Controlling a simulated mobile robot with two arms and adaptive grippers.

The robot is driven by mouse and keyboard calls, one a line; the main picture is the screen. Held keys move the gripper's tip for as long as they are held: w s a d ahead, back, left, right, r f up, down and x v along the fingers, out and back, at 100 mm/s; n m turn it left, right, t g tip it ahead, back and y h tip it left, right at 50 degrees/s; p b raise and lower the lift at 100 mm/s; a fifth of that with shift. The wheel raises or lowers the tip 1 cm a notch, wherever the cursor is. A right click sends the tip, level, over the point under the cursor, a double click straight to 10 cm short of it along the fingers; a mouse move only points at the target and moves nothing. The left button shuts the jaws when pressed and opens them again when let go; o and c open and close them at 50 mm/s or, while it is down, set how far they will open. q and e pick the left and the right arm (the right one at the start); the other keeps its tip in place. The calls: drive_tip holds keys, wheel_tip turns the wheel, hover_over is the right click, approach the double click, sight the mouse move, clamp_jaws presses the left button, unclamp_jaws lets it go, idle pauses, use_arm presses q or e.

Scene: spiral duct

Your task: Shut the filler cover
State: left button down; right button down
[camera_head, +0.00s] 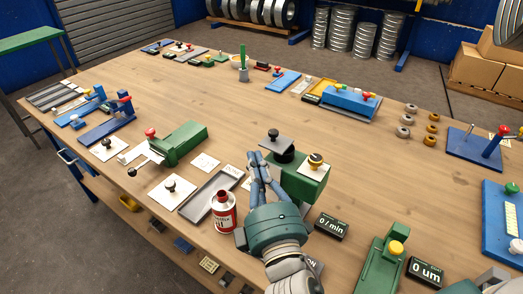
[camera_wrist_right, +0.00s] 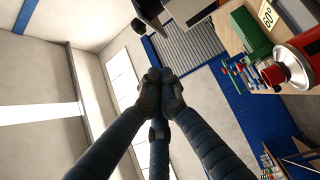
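A green block-shaped housing (camera_head: 301,180) stands near the middle of the table, with a yellow-and-black knob on its right part. A grey square plate with a black knob (camera_head: 275,144), which looks like the filler cover, sits tilted above a round black part at the housing's left end. My right gripper (camera_head: 257,158) is just left of the plate, fingers pointing away from me. The wrist view shows its fingertips (camera_wrist_right: 160,86) together with nothing visible between them. Whether they touch the plate cannot be told. My left gripper is not in view.
A red-and-white can (camera_head: 224,212) stands close to the left of my right gripper, beside a shallow grey tray (camera_head: 207,197). A black display (camera_head: 331,227) lies to the right. Another green device (camera_head: 184,143) is farther left. Open wood lies beyond the housing.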

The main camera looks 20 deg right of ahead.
sight(270, 135)
drive_tip(key=w+d+p, duration=0.1)
drive_tip(key=w, duration=0.1)
drive_tip(key=w+d+p, duration=0.1)
drive_tip(key=w+p, duration=0.1)
drive_tip(key=w, duration=0.1)
drive_tip(key=w+d+p, duration=0.1)
drive_tip(key=w+p, duration=0.1)
drive_tip(key=shift+w+d+r, duration=0.15)
drive_tip(key=shift+w+r, duration=0.1)
drive_tip(key=shift+w, duration=0.1)
drive_tip(key=shift+s+d, duration=0.25)
drive_tip(key=shift+s, duration=0.05)
drive_tip(key=shift+f, duration=0.1)
drive_tip(key=shift+s+d, duration=0.85)
drive_tip(key=shift+s, duration=0.3)
